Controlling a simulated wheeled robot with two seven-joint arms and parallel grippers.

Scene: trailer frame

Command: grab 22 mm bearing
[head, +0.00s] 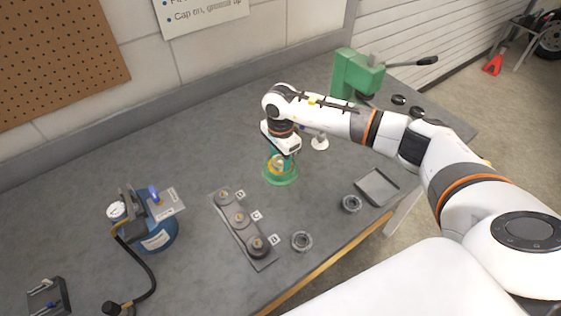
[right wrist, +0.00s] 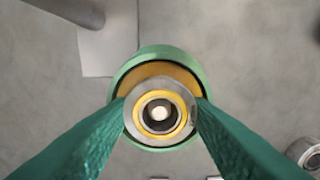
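My right gripper (head: 283,156) points down over a round green holder (head: 281,179) on the bench. In the right wrist view its two green fingers (right wrist: 161,104) stand on either side of a metal ringed part (right wrist: 135,127) with a yellow ring and a dark bore. The fingertips meet or nearly meet its sides; whether they clamp it I cannot tell. The part sits over or in the green holder. Two loose grey rings that look like bearings lie on the bench, one near the front (head: 302,241), one farther right (head: 351,203). I cannot read any sizes. My left gripper is not in view.
A dark plate (head: 261,264) with several round pieces and small tags lies left of the loose rings. A grey tray (head: 377,187) is at the right edge. A green press (head: 357,75) stands behind my arm. A blue tank with gauge (head: 157,234) stands left.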

